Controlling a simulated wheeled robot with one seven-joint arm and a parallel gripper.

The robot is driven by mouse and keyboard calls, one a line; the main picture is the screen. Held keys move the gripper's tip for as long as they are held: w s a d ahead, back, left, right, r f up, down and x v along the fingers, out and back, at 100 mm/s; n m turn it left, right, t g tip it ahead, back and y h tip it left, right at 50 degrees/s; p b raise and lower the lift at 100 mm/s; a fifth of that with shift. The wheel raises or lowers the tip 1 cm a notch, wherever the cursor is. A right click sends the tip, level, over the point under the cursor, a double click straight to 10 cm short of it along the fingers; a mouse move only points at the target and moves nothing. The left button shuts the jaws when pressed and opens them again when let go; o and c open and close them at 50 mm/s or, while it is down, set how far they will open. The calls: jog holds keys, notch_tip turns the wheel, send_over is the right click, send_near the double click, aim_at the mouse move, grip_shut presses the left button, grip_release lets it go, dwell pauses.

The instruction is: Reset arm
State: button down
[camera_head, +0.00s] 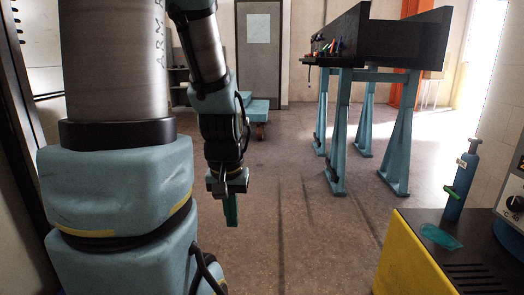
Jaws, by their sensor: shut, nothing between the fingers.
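My gripper (231,208) hangs at the end of my arm, left of the picture's middle, pointing down over the open floor. Its green fingers are together and hold nothing. It is apart from every object around it. My arm links fill the left side of the view and hide what lies behind them.
A black trough (385,38) on blue trestle legs (337,135) stands at the back right, with small coloured fittings at its left end. A yellow-and-black cabinet (408,258) at front right carries a blue bottle (460,188) and a teal tray (440,237). Floor (300,215) between is clear.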

notch_tip(320, 180, up, 29)
jog(key=p, duration=2.7)
jog(key=shift+f, duration=0.2)
jog(key=c, duration=1.6)
grip_release()
jog(key=shift+w, duration=0.1)
